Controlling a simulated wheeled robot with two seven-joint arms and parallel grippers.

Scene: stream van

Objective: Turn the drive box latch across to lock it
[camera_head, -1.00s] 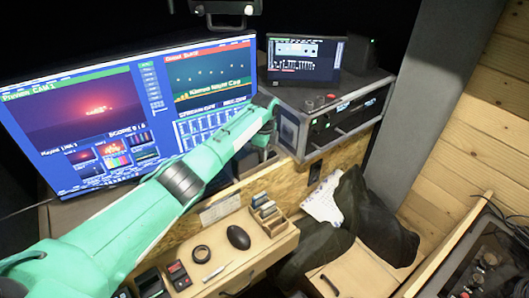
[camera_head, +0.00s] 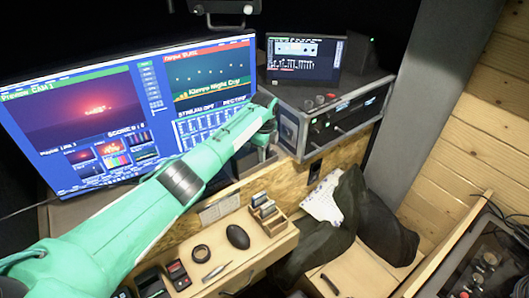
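I cannot make out a drive box latch for certain. A grey-edged black equipment case (camera_head: 345,118) stands right of the large monitor, with knobs on top and small lights on its front. My green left arm reaches in from the lower left, across the monitor. Its gripper (camera_head: 263,152) is at the near left corner of the case, pointing down and mostly hidden by the wrist. I cannot see its fingertips clearly, whether they touch anything, or how wide they are. My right gripper is out of view.
A wooden shelf below holds a black mouse (camera_head: 238,237), a tape roll (camera_head: 201,254), a pen and a small card tray (camera_head: 268,219). A dark bag (camera_head: 375,222) lies right of it. A small screen (camera_head: 304,58) stands on the case. A wooden wall bounds the right.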

